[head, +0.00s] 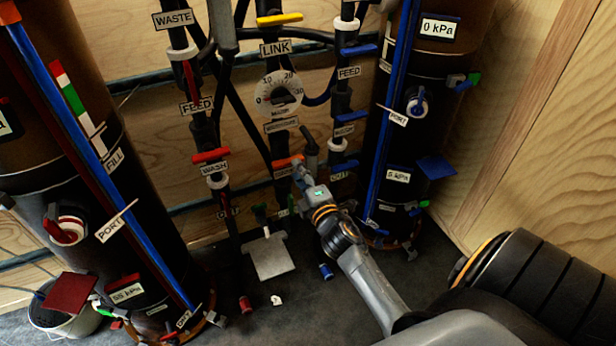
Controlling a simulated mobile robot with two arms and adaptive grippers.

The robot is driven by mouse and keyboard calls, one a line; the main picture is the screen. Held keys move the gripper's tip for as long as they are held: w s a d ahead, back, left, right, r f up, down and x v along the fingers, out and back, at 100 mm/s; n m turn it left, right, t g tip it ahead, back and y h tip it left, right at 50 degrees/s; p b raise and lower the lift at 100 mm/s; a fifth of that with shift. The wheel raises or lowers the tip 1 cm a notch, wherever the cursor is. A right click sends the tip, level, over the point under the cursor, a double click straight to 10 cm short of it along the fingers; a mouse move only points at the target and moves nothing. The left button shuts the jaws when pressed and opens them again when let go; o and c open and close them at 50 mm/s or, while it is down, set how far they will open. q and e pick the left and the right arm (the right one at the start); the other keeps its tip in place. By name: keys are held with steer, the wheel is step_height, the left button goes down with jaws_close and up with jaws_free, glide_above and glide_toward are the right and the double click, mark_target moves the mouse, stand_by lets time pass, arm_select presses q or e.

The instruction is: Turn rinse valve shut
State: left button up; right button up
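My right gripper (298,170) is at the middle pipe, its fingertips at or very near the right end of an orange valve handle (286,162). The handle lies nearly level across the pipe. The small labels near it are too blurred or covered to read, so I cannot confirm that it is the rinse valve. The fingers are small and partly overlap the handle, so I cannot tell whether they are open or shut on it. My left gripper is not in view.
A round dial (280,95) sits above the orange handle. A red handle (211,155) marked WASH is to the left, and blue handles (345,165) are close on the right. Large dark cylinders stand on both sides. A grey plate (270,257) is below.

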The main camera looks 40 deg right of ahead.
steer(key=v, duration=0.6)
steer(key=shift+s, duration=0.4)
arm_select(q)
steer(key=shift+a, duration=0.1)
arm_select(e)
steer(key=s+a+f+m+g+y, duration=0.1)
steer(key=s+a+f+m+g, duration=0.3)
steer(key=f, duration=0.6)
steer(key=s+a+f+m+g+y, duration=0.1)
steer(key=s+a+f+m+g, duration=0.3)
steer(key=f, duration=0.6)
steer(key=s+a+f+m+g+y, duration=0.1)
steer(key=s+a+f+m+g, duration=0.15)
steer(key=s+f, duration=0.6)
steer(key=s+a+f+m+g+y, duration=0.25)
steer(key=s+a+f+g, duration=0.25)
steer(key=s+f, duration=0.4)
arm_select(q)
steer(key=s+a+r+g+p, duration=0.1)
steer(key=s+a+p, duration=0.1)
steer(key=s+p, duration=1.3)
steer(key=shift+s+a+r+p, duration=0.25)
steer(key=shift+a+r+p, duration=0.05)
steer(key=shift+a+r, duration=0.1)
arm_select(e)
steer(key=s+d+r+h, duration=0.1)
steer(key=s+d+r, duration=0.1)
steer(key=s, duration=1.3)
steer(key=shift+d+g, duration=0.45)
steer(key=shift+d, duration=0.15)
